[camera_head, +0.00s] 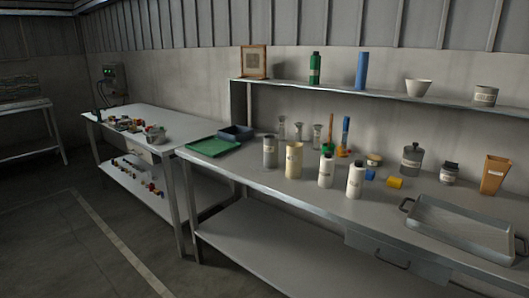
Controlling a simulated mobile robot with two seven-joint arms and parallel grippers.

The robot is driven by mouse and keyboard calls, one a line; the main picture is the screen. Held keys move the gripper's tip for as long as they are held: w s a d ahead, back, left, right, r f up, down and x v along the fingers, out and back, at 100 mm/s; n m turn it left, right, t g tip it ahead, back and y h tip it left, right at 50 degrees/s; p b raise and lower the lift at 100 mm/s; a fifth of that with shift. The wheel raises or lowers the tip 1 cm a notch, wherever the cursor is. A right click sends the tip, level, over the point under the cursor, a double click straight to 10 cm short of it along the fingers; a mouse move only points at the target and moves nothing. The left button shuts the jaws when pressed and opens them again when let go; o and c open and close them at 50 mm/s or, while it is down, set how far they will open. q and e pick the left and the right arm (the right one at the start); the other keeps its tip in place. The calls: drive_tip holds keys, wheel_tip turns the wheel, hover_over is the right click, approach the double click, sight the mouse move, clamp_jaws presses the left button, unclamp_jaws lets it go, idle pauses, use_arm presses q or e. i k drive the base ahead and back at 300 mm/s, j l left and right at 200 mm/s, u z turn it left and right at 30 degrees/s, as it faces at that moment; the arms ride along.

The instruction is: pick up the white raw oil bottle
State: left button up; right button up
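Two white bottles with dark caps and small labels stand upright near the front edge of the right workbench (240,165). One white bottle (327,171) is a little farther left and back, and the other white bottle (355,181) is closer to the front edge. The labels are too small to read, so I cannot tell which is the raw oil bottle. A cream container (294,161) and a grey bottle (270,151) stand to their left. Neither of my grippers is in view.
A grey metal tray (462,222) with handles sits at the bench's right. A green tray (208,147) is at the left end. A shelf (300,88) runs above. Open floor lies left.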

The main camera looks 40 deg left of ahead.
sight(357, 172)
drive_tip(key=j+u, duration=0.1)
drive_tip(key=j, duration=0.4)
drive_tip(key=i+j+u, duration=0.1)
drive_tip(key=j, duration=0.35)
drive_tip(key=i+j+u, duration=0.1)
drive_tip(key=j, duration=0.4)
drive_tip(key=i+j+u, duration=0.1)
drive_tip(key=j, duration=0.35)
drive_tip(key=i, duration=0.05)
